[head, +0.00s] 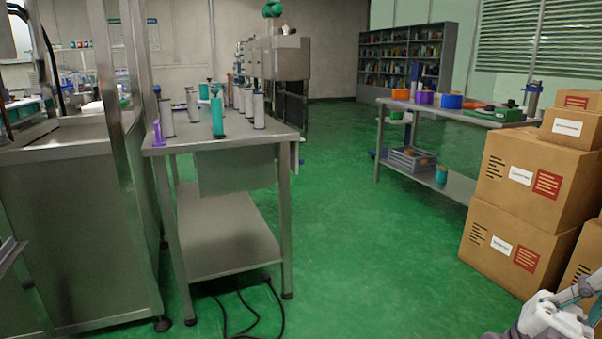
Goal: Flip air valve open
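I cannot make out an air valve in the head view. A stainless steel machine (70,215) with upright posts stands at the left, with a black hose (50,55) hanging near its top left. A steel table (215,140) stands against its right side and carries several silver and teal cylinders, with a teal one (217,115) near the front edge. A purple piece (158,133) stands at the table's left corner. Neither of my grippers can be seen; a white and grey part at the bottom right corner looks like my own arm.
Stacked cardboard boxes (530,180) stand at the right. A second steel table (455,112) with coloured bins is behind them. Black cables (245,315) lie on the floor by the near table. The green floor (350,240) is clear in the middle. A bookshelf (405,60) stands at the back.

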